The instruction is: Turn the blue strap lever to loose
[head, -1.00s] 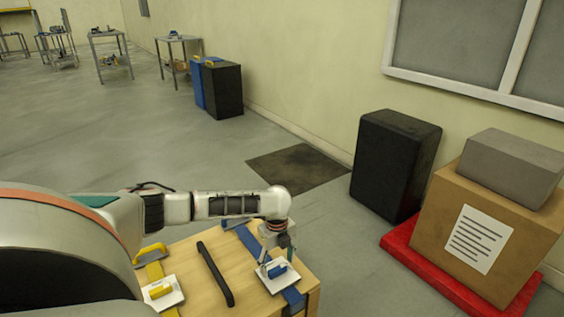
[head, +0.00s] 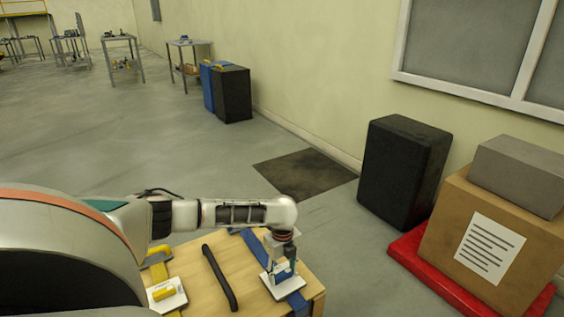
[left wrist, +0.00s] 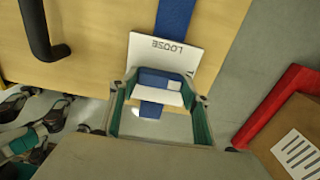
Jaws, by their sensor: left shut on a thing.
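The blue lever (head: 284,276) sits on a white plate (head: 268,284) on the right part of the wooden crate. In the left wrist view the blue lever (left wrist: 158,80) lies between my fingers, and the white plate (left wrist: 148,48) carries the word LOOSE. A blue strap (left wrist: 174,16) runs under the plate. My left gripper (left wrist: 160,108) is shut on the blue lever; in the head view my left gripper (head: 281,264) hides part of it. The lever's exact angle is hard to tell.
The wooden crate (head: 200,268) also bears a black handle (head: 220,278) and a yellow lever (head: 163,293) on its own white plate. To the right, a carton (head: 450,225) stands on a red base (head: 405,248). A black box (head: 405,172) stands behind. Floor between is clear.

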